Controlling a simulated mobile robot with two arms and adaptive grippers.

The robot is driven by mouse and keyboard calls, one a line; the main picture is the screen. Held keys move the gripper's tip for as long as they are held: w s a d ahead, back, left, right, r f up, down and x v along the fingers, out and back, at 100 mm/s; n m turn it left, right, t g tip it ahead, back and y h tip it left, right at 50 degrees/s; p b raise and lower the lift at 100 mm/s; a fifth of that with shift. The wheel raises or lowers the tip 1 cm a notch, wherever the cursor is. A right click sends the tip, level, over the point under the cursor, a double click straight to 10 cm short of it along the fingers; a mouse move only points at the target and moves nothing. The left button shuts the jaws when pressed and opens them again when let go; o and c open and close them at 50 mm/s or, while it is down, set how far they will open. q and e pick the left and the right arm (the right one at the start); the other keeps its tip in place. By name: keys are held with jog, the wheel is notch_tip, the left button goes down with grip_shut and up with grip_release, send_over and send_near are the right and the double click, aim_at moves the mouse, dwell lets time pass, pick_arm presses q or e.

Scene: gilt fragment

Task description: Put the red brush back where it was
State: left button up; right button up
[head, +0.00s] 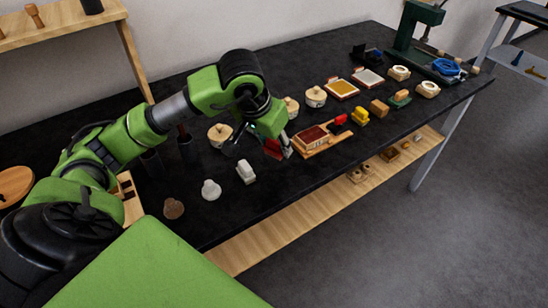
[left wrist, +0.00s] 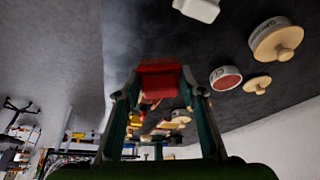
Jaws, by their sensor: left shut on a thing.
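My left gripper (head: 279,148) is above the black table, just left of a wooden tray with a dark red inset (head: 312,138). It is shut on a red block-like thing, which looks like the red brush (head: 272,148). In the left wrist view the red brush (left wrist: 158,82) sits between the two fingertips of my left gripper (left wrist: 160,88). Its underside is hidden, and I cannot tell whether it touches the table. Another small red object (head: 340,119) lies right of the tray, beside a yellow one (head: 361,116). My right gripper is not in view.
Round lidded pots (head: 316,97) stand behind the tray. A white block (head: 246,171) and a small white piece (head: 211,190) stand front left. Yellow (head: 341,89) and white (head: 368,77) inset trays lie farther back. A green press stand (head: 413,27) is at the far end.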

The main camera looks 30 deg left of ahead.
aim_at(275, 163)
pick_arm(q)
jog(key=f, duration=0.1)
jog(key=w+a+f, duration=0.1)
jog(key=w+f+b, duration=0.1)
jog(key=shift+w+a+f, duration=0.1)
jog(key=shift+a+f, duration=0.05)
jog(key=shift+a, duration=0.1)
notch_tip(275, 163, down, 4)
jog(key=shift+w+a+r+b, duration=0.15)
jog(key=shift+r+b, duration=0.1)
jog(key=shift+b, duration=0.75)
jog(key=shift+f, duration=0.15)
jog(key=shift+w, duration=0.1)
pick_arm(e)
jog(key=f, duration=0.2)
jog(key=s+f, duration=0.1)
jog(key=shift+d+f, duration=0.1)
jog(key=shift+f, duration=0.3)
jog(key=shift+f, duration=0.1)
pick_arm(q)
jog(key=o, duration=1)
jog(key=shift+o, duration=0.2)
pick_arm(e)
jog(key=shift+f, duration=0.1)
